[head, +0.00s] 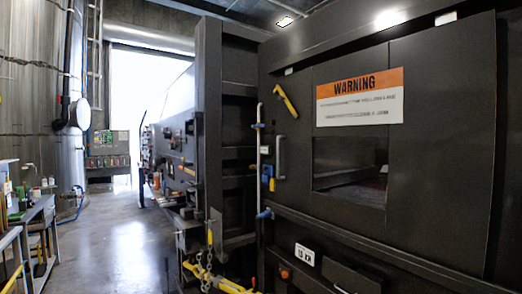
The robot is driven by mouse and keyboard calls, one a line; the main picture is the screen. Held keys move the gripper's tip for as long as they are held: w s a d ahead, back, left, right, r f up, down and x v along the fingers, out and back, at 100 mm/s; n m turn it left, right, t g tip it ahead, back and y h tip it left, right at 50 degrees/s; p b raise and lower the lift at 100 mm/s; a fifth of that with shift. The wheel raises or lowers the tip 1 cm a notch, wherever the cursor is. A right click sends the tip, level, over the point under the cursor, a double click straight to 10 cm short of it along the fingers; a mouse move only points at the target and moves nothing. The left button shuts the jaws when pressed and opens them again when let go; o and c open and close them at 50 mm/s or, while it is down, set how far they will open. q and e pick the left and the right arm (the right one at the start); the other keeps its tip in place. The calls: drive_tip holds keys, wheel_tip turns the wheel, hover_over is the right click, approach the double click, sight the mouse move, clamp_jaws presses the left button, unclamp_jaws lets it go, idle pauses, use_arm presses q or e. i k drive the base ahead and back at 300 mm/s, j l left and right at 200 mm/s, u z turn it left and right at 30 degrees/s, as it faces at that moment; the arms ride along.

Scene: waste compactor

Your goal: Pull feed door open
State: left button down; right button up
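The feed door (445,150) is a large dark panel on the compactor's front, filling the right of the head view. It appears flush with the surrounding frame. An orange and white WARNING sign (360,97) is on it, above a rectangular window (350,172). A grey bracket-shaped handle (281,158) is at the door's left side. A yellow lever (285,100) sits tilted above it. A thin vertical rod (259,150) with blue and yellow fittings runs along the left edge. Neither of my grippers shows in this view.
A chain (205,275) and yellow bars (225,284) are low in front of the machine. A workbench (35,215) with bottles stands at the far left. Open concrete floor (120,250) lies between it and the machine, leading to a bright doorway.

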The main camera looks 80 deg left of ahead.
sight(442, 157)
drive_tip(key=u, duration=1.9)
